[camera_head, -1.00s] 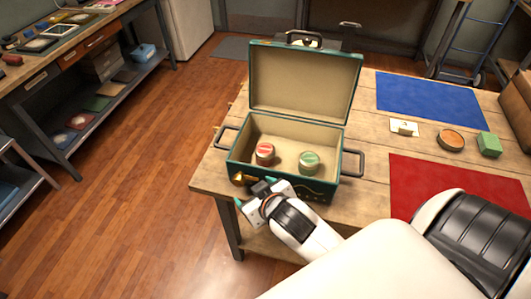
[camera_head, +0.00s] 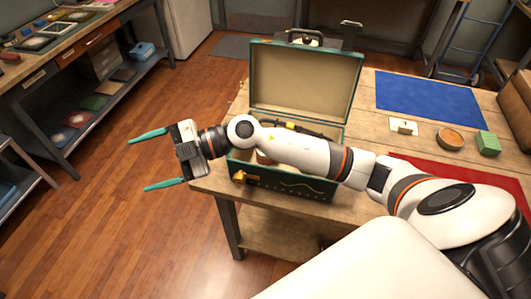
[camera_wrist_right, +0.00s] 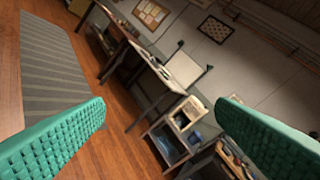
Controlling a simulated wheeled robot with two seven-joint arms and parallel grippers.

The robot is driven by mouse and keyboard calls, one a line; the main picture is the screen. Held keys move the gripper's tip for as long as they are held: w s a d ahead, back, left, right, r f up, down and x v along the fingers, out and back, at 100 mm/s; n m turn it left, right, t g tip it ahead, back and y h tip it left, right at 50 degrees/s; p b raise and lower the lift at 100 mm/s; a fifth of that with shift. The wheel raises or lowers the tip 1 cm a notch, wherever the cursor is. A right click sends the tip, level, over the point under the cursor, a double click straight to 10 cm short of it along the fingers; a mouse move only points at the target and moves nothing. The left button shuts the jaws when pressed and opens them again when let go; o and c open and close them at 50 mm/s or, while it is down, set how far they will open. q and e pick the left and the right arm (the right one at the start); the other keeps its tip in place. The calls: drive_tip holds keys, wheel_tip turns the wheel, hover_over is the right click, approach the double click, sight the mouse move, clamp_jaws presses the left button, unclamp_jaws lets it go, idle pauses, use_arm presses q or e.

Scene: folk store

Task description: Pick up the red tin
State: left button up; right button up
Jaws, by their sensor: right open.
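The red tin (camera_head: 264,160) is inside the open green case (camera_head: 285,183), on its left side. My right arm crosses in front of the case and hides most of the tin, so only a small lower part shows. The green tin inside the case is hidden behind the arm. My right gripper (camera_head: 140,163) is open and empty, over the floor left of the case, its teal fingers pointing left. In the right wrist view both fingers are wide apart with nothing between them. My left gripper is not in view.
The case stands on a wooden table with its lid (camera_head: 305,85) raised. A blue mat (camera_head: 430,97), a card (camera_head: 404,126), a round tin (camera_head: 451,139), a green block (camera_head: 488,143) and a red mat (camera_head: 470,170) lie to the right. Floor left of the table is clear.

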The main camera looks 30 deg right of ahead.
drive_tip(key=w+d+f+g+h, duration=0.2)
drive_tip(key=d+f+g+h, duration=0.1)
drive_tip(key=d+f+h, duration=0.4)
drive_tip(key=m+g+h+p, duration=0.2)
drive_tip(key=m+h, duration=0.3)
drive_tip(key=h, duration=0.4)
hover_over(262, 159)
drive_tip(key=w+d, duration=0.2)
drive_tip(key=d, duration=0.1)
wheel_tip(262, 159, down, 6)
drive_tip(key=shift+f, duration=0.15)
drive_tip(key=f, duration=0.1)
drive_tip(key=f+p, duration=0.1)
drive_tip(key=f, duration=0.3)
drive_tip(key=shift+s+a, duration=0.15)
drive_tip(key=shift+a, duration=0.2)
drive_tip(key=shift+f, duration=0.2)
drive_tip(key=c, duration=1.1)
drive_tip(key=shift+r, duration=0.1)
